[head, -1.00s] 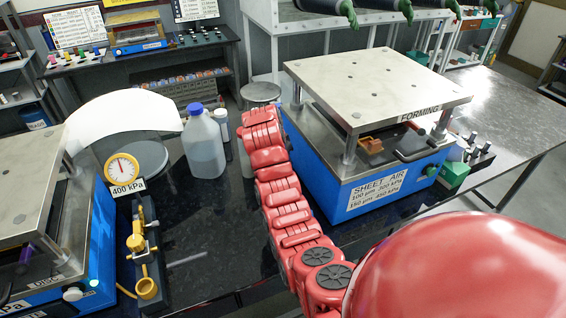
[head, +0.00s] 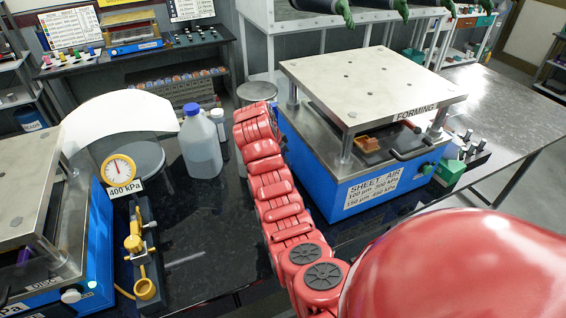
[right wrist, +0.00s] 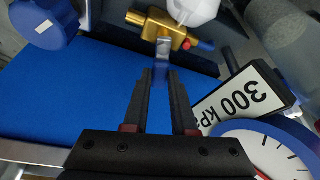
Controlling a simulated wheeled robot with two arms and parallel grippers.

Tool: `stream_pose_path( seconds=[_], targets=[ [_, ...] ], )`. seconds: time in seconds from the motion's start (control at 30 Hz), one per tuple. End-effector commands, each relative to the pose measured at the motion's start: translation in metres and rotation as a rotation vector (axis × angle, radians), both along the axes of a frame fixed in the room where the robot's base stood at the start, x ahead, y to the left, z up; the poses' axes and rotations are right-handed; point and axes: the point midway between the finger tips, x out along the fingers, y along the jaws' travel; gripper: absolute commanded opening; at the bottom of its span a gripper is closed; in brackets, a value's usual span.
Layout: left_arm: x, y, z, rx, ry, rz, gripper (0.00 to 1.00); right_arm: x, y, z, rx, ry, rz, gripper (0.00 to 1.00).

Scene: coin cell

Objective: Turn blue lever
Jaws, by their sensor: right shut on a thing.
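In the right wrist view, the blue lever (right wrist: 161,76) is a narrow blue-grey strip standing at a brass valve (right wrist: 160,33). My right gripper (right wrist: 160,82) is shut on the lever, with one dark finger on each side of it. Its exact angle is hard to tell because of blur. In the head view, my red right arm reaches away along the left side of the blue forming press (head: 372,188). Its gripper, the lever and the valve are hidden there. My left gripper is in neither view.
A gauge (right wrist: 268,152) with a 300 kPa sign (right wrist: 238,100) stands close to my right gripper. In the head view, a white jug (head: 201,150) stands left of my arm. Another gauge (head: 119,170), marked 400 kPa, is at left. Dark tabletop (head: 205,235) is clear between.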

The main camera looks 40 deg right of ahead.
Motion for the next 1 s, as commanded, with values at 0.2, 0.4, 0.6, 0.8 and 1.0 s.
stream_pose_path(
  seconds=[0.2, 0.4, 0.6, 0.8, 1.0],
  targets=[
    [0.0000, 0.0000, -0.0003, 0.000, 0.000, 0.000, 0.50, -0.0033, 0.0015, -0.0008, 0.002, 0.003, -0.116, 0.00],
    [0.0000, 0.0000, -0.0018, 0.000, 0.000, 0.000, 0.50, -0.0068, 0.0013, -0.0008, 0.001, 0.002, -0.226, 0.00],
    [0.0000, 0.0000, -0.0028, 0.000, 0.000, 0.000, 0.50, -0.0086, 0.0017, -0.0009, 0.002, 0.003, -0.287, 0.00],
    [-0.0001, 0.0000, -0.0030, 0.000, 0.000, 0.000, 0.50, -0.0094, 0.0019, -0.0009, 0.002, 0.002, -0.308, 0.00],
    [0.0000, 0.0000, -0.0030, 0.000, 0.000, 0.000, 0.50, -0.0096, 0.0018, -0.0010, 0.002, 0.002, -0.311, 0.00]
  ],
)
